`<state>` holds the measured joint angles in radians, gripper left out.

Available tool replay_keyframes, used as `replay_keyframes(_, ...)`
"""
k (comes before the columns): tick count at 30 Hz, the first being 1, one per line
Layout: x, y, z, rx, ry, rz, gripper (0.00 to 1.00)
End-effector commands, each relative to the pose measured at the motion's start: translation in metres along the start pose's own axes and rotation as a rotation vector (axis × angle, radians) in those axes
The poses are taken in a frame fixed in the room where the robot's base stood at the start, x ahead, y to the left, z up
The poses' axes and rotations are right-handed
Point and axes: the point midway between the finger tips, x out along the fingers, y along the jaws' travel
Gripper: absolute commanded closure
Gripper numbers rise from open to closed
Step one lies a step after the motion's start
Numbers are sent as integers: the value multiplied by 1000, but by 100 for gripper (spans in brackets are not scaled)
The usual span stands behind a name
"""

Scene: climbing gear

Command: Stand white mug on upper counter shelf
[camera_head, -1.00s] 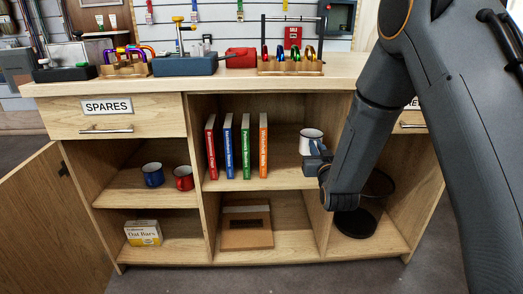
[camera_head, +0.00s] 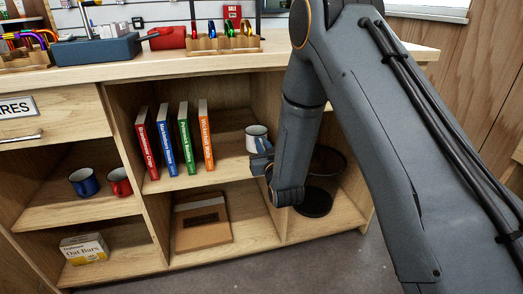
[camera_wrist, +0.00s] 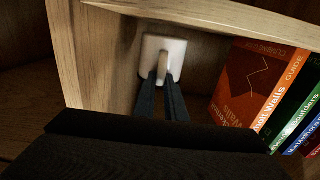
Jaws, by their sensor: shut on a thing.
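The white mug (camera_head: 256,136) with a dark rim is upright in the upper middle compartment of the counter (camera_head: 205,129), right of the books. My gripper (camera_head: 262,163) reaches into that compartment from the front right. In the wrist view my gripper (camera_wrist: 163,84) has its two fingers closed on the handle of the white mug (camera_wrist: 152,50). The mug's body is beyond the fingertips, near the compartment's side wall. I cannot tell whether its base touches the shelf.
Several upright books (camera_head: 184,139) stand left of the mug; the orange one (camera_wrist: 262,85) is nearest. A blue mug (camera_head: 84,182) and a red mug (camera_head: 119,181) are on the left shelf. A box of oat bars (camera_head: 84,248) and a brown binder (camera_head: 203,222) are below.

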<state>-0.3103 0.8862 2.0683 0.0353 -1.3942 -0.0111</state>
Motion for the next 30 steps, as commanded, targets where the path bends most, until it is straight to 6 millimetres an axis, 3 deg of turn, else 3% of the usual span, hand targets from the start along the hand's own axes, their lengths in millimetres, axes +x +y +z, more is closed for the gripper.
replay_keyframes(3,0,1,19,0,-2,2,100)
replay_keyframes(15,0,2,22,0,1,3,100)
replay_keyframes(16,0,2,22,0,0,3,86)
replay_keyframes(19,0,2,22,0,0,3,70)
replay_keyframes(30,-1,2,18,0,-1,3,70)
